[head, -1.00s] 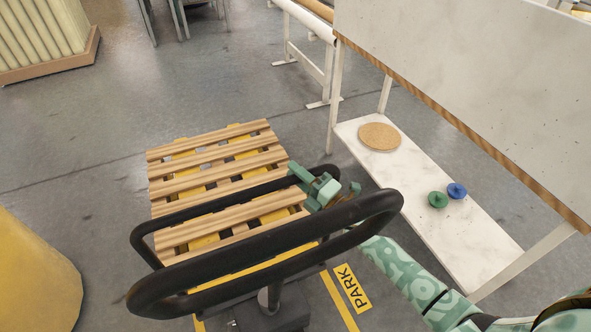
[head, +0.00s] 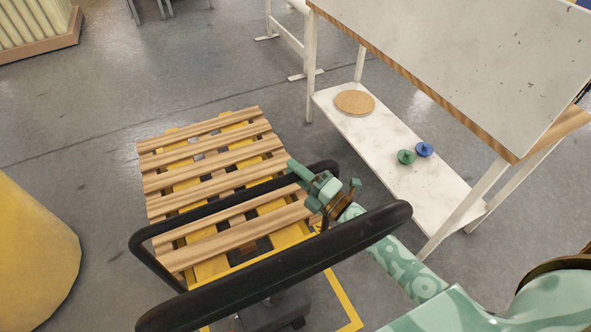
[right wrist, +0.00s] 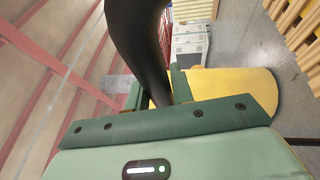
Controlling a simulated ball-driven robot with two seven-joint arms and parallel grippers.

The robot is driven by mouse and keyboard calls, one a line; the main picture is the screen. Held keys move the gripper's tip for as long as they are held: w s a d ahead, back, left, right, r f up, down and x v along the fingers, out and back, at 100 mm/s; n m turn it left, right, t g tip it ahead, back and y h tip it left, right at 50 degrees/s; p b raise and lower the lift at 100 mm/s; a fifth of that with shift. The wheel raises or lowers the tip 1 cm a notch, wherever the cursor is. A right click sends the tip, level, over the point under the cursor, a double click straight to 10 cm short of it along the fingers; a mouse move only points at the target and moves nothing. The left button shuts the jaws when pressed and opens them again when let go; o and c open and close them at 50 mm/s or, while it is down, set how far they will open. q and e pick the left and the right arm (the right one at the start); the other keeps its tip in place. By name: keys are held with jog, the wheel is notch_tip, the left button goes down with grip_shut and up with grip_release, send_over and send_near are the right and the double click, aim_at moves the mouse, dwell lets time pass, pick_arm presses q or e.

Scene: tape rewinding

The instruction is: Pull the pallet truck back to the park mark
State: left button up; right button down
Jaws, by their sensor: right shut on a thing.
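The pallet truck carries a slatted wooden pallet (head: 215,165) over yellow forks (head: 210,268). Its black handle (head: 270,275) has a thick near bar and a farther bar. My right gripper (head: 318,187) is at the right end of the farther bar. In the right wrist view the black bar (right wrist: 140,40) runs down between the jaws (right wrist: 158,95), which are shut on it. Part of the yellow park outline (head: 343,300) shows on the floor right of the truck's near end; its lettering is out of sight. My left gripper is not in view.
A white-topped workbench (head: 470,70) stands to the right. Its low shelf (head: 345,117) holds a cork disc (head: 355,102), a green knob-like piece (head: 406,157) and a blue one (head: 424,149). A yellow rounded object (head: 35,255) stands at left. Floor beyond the pallet is clear.

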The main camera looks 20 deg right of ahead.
jog(key=shift+s, duration=0.45)
jog(key=shift+s, duration=0.1)
jog(key=c, duration=1.2)
grip_release()
jog(key=shift+s, duration=0.2)
jog(key=v, duration=1.7)
jog(key=shift+r, duration=0.15)
